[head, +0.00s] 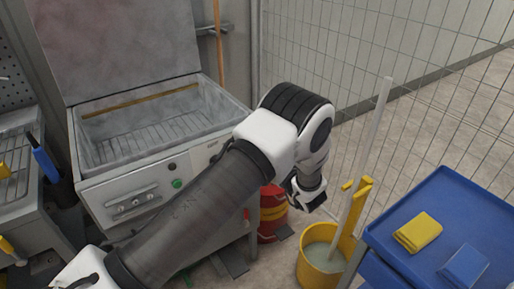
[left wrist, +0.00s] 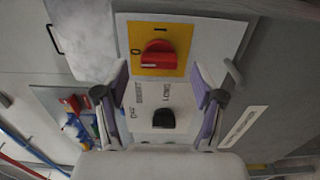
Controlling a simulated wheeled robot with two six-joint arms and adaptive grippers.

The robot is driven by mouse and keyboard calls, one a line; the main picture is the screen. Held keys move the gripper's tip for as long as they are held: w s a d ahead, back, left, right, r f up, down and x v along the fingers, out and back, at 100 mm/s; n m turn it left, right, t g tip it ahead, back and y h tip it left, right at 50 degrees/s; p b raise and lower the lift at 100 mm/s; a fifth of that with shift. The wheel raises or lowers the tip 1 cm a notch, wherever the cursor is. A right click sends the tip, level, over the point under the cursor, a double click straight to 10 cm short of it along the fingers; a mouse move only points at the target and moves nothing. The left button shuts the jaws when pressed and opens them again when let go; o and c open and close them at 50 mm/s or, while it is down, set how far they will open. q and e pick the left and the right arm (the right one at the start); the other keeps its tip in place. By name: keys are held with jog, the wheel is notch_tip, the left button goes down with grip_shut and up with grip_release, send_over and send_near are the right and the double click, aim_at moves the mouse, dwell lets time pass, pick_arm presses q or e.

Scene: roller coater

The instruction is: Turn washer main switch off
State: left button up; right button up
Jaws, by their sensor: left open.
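The washer (head: 150,130) stands at the left in the head view with its lid up. In the left wrist view, a red rotary switch (left wrist: 158,55) sits on a yellow plate marked 0 at left and I at top. Its exact angle is hard to tell. A black knob (left wrist: 163,119) with OFF, SHORT and LONG labels is below it. My left gripper (left wrist: 160,82) is open and empty, its fingers on either side of the panel area just below the red switch. The left gripper also shows in the head view (head: 308,194), partly hidden. My right gripper is out of view.
A yellow bucket (head: 318,262) with a mop stands right of my left gripper. A blue cart (head: 420,190) holds yellow and blue cloths. A red can (head: 270,212) is behind my arm. A wire fence (head: 380,60) runs along the back.

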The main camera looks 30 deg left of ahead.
pick_arm(q)
jog(key=v, duration=0.5)
